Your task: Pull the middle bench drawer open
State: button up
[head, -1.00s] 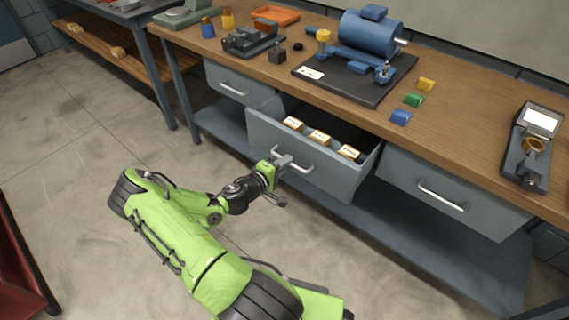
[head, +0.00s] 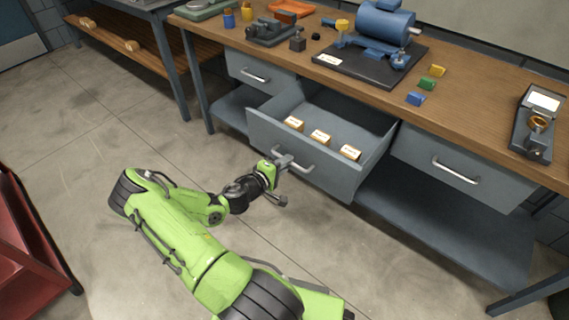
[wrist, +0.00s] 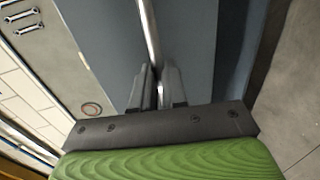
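The middle bench drawer (head: 322,180) stands well out from the bench in the head view, with its inside open to view. Several small labelled boxes (head: 320,137) sit inside it near the front panel. My gripper (head: 286,162) is at the left part of the drawer's bar handle (head: 305,168). In the wrist view the fingers (wrist: 158,90) are closed around the handle bar (wrist: 150,35), with the grey drawer front behind it.
The left drawer (head: 255,75) and right drawer (head: 460,170) are shut. The wooden bench top (head: 470,110) carries a blue motor (head: 378,25) on a dark plate, coloured blocks and tools. A red cabinet (head: 25,245) stands at the left. The floor between is clear.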

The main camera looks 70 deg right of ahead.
jog(key=o, duration=0.4)
jog(key=shift+o, duration=0.2)
jog(key=p+v, duration=0.3)
jog(key=v, duration=1.2)
jog(key=shift+w+a, duration=0.2)
jog(key=shift+a, duration=0.15)
